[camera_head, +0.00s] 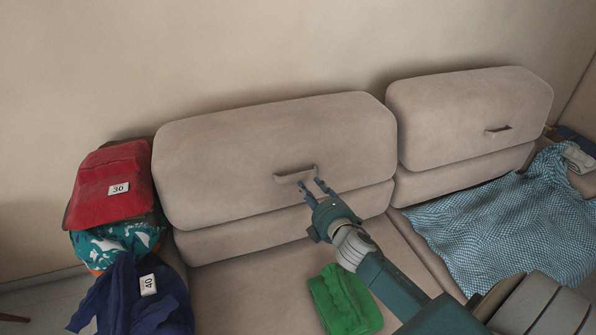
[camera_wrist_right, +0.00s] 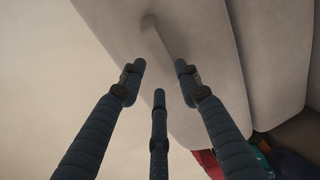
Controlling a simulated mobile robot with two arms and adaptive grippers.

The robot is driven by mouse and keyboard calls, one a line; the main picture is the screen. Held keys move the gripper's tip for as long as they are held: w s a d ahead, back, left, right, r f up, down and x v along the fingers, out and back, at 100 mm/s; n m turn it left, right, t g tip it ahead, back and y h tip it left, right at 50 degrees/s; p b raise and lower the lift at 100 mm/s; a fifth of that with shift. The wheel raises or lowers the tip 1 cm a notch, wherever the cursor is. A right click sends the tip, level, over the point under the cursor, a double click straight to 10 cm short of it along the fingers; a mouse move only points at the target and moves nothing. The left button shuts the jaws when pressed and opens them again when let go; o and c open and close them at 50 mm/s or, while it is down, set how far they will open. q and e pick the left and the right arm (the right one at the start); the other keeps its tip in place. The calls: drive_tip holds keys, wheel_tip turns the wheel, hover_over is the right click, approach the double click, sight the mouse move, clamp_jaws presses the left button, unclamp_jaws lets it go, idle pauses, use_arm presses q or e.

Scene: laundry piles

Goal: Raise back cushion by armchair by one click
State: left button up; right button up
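Two beige back cushions stand against the wall. The wide left one (camera_head: 240,150) has a pull handle (camera_head: 295,174) low on its front, and the right one (camera_head: 465,110) has a handle (camera_head: 498,130) too. My right gripper (camera_head: 311,183) is open and empty just below and right of the left cushion's handle. In the right wrist view this handle (camera_wrist_right: 157,40) lies ahead, between and beyond the spread fingers (camera_wrist_right: 160,80); I see no clear contact. My left gripper is not in view. No armchair is clearly visible.
A green folded cloth (camera_head: 345,301) lies on the seat below my right arm. Red (camera_head: 105,200) and blue (camera_head: 125,300) garments with number tags are piled at the left. A blue checked cloth (camera_head: 510,220) covers the right seat. The wall above is clear.

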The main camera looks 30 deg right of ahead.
sight(301, 176)
drive_tip(key=x, duration=0.4)
drive_tip(key=shift+w+d, duration=0.1)
drive_tip(key=shift+w, duration=0.3)
drive_tip(key=x, duration=0.3)
drive_tip(key=shift+s+f, duration=0.1)
drive_tip(key=shift+f, duration=0.05)
drive_tip(key=shift+x, duration=1)
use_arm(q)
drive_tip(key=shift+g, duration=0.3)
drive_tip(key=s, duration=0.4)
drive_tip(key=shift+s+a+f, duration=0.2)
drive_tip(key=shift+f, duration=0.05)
use_arm(e)
drive_tip(key=shift+s, duration=0.1)
clamp_jaws()
